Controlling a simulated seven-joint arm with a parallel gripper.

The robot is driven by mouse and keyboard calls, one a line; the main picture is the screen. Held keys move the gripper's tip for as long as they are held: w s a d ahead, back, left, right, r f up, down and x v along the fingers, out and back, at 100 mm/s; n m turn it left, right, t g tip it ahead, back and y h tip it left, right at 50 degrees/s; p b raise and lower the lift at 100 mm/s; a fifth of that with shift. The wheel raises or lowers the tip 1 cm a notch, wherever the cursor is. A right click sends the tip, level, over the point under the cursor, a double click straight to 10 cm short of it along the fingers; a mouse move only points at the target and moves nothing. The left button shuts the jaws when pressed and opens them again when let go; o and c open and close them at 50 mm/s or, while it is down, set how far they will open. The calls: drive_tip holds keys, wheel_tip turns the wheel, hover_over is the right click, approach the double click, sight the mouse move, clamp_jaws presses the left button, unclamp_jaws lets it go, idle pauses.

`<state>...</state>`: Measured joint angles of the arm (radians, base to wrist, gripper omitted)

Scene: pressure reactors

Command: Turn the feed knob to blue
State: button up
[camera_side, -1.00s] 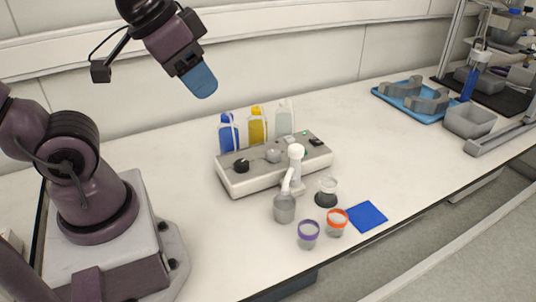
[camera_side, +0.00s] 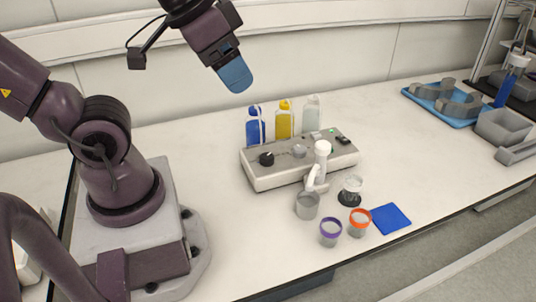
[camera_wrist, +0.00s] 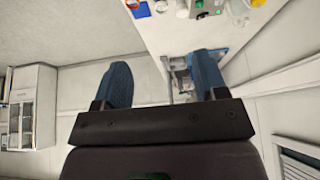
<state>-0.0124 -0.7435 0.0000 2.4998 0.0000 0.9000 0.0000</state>
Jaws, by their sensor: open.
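A light grey box-shaped unit (camera_side: 270,178) stands on the bench, with a black round knob (camera_side: 266,159) at the left of its top and a grey round knob (camera_side: 299,151) to the right of it. Which one is the feed knob is not labelled legibly, nor is its setting. A blue bottle (camera_side: 256,131), a yellow bottle (camera_side: 284,122) and a clear bottle (camera_side: 312,116) stand behind the unit. My gripper (camera_side: 236,78) is high above and behind the unit, apart from it. In the wrist view its blue fingers (camera_wrist: 163,82) are spread with nothing between them.
A white spout (camera_side: 321,165) and a grey cup (camera_side: 307,206) are at the unit's front. A purple-rimmed cup (camera_side: 330,232), an orange-rimmed cup (camera_side: 359,222), a clear jar (camera_side: 351,190) and a blue mat (camera_side: 391,218) lie nearby. A blue tray (camera_side: 440,104) is farther right.

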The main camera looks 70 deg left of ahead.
drive_tip(key=w+a+f+g, duration=0.4)
drive_tip(key=w+a+f, duration=0.1)
drive_tip(key=a+f, duration=0.25)
drive_tip(key=m+g, duration=0.2)
drive_tip(key=m, duration=0.8)
hover_over(268, 156)
wheel_tip(268, 156, down, 8)
wheel_tip(268, 156, down, 13)
drive_tip(key=shift+a+f, duration=0.1)
drive_tip(key=c, duration=0.9)
